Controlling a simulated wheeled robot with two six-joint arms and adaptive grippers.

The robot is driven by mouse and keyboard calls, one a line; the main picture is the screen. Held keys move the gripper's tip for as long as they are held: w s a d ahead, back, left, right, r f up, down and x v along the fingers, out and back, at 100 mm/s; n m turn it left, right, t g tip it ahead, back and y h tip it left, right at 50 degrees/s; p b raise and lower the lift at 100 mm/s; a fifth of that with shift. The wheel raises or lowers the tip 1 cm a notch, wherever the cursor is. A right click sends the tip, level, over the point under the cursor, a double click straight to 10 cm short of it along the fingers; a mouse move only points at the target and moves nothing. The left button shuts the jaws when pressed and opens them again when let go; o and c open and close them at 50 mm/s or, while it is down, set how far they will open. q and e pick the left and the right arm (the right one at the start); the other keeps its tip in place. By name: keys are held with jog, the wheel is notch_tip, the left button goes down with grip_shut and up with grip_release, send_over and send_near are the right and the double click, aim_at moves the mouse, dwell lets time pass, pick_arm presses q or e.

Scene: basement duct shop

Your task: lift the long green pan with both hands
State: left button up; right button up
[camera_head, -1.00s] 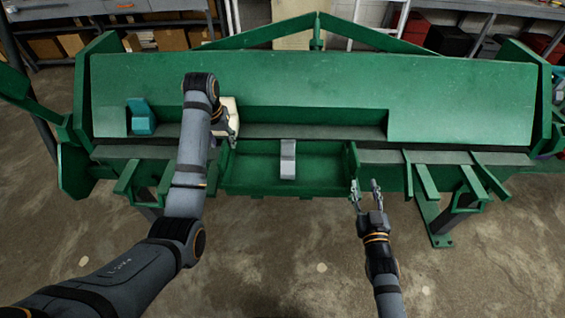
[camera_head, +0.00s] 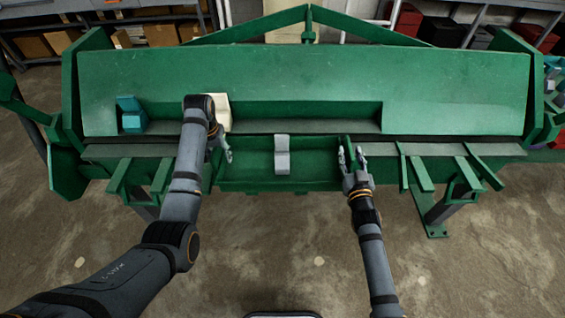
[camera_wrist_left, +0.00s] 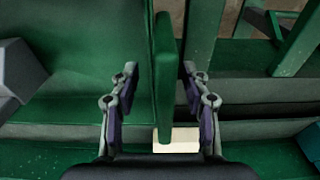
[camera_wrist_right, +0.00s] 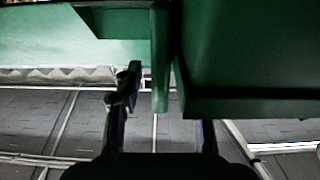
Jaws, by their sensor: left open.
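The long green pan (camera_head: 250,186) sits at the front middle of the green machine, with a grey block (camera_head: 281,156) in it. My left gripper (camera_head: 221,147) is open at the pan's left end. In the left wrist view its fingers (camera_wrist_left: 159,85) stand either side of an upright green end plate (camera_wrist_left: 165,60), with gaps showing. My right gripper (camera_head: 351,158) is at the pan's right end. In the right wrist view its fingers are spread around a green plate (camera_wrist_right: 160,80); the right finger is partly hidden behind the pan (camera_wrist_right: 245,105). Contact there is unclear.
The green machine (camera_head: 300,75) rises behind the pan. A teal block (camera_head: 131,115) and a cream-coloured item (camera_head: 222,112) lie on its left ledge. Green brackets (camera_head: 421,172) jut out right of the pan. The concrete floor in front is clear.

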pick_arm(q)
jog(key=shift+w+f, duration=0.2)
jog(key=shift+f, duration=1)
pick_arm(e)
jog(key=shift+w, duration=1.25)
pick_arm(q)
jog(key=c, duration=0.9)
pick_arm(e)
grip_shut()
pick_arm(q)
grip_shut()
jog(key=shift+r, duration=0.1)
